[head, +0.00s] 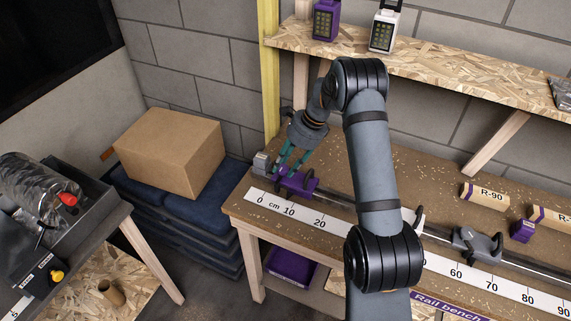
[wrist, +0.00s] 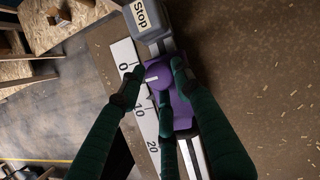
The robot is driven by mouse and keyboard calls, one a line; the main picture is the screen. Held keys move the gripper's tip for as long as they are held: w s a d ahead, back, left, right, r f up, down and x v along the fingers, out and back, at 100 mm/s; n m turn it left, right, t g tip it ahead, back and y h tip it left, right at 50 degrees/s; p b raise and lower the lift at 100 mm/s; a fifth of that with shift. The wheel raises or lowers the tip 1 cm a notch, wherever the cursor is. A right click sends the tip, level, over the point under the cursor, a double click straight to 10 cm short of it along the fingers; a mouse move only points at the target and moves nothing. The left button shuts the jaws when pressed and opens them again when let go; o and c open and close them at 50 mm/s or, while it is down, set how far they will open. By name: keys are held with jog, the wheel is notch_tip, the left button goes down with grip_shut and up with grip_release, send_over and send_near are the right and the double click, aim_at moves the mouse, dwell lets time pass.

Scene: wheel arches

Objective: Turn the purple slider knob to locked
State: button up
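The purple slider (head: 297,184) sits on the rail near the 0–10 cm end of the ruler, and also shows in the wrist view (wrist: 182,110). Its round purple knob (wrist: 161,84) bears a pale line pointing roughly across the rail. I cannot read a locked or unlocked mark. My gripper (head: 286,171) points down over the slider. In the wrist view its green fingers (wrist: 156,80) are spread around the knob, with gaps between them. I cannot tell whether any finger touches it. The fingers hide part of the slider.
A grey block labelled "Stop" (wrist: 146,20) stands at the rail's end beside the slider. A grey slider (head: 476,243) sits farther right on the rail. A wooden shelf (head: 440,68) overhangs the bench's back. A cardboard box (head: 168,150) stands left of the bench.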

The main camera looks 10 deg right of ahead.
jog(key=c, duration=0.6)
jog(key=shift+c, duration=0.3)
jog(key=shift+n, duration=0.3)
jog(key=n, duration=0.1)
jog(key=n+g+p, duration=0.1)
jog(key=n, duration=0.2)
jog(key=shift+w+g, duration=0.25)
jog(key=shift+g, duration=0.05)
jog(key=shift+w+n+g+p, duration=0.1)
jog(key=shift+n+g+p, duration=0.7)
jog(key=shift+n, duration=0.8)
jog(key=o, duration=1.2)
jog(key=shift+c, duration=0.2)
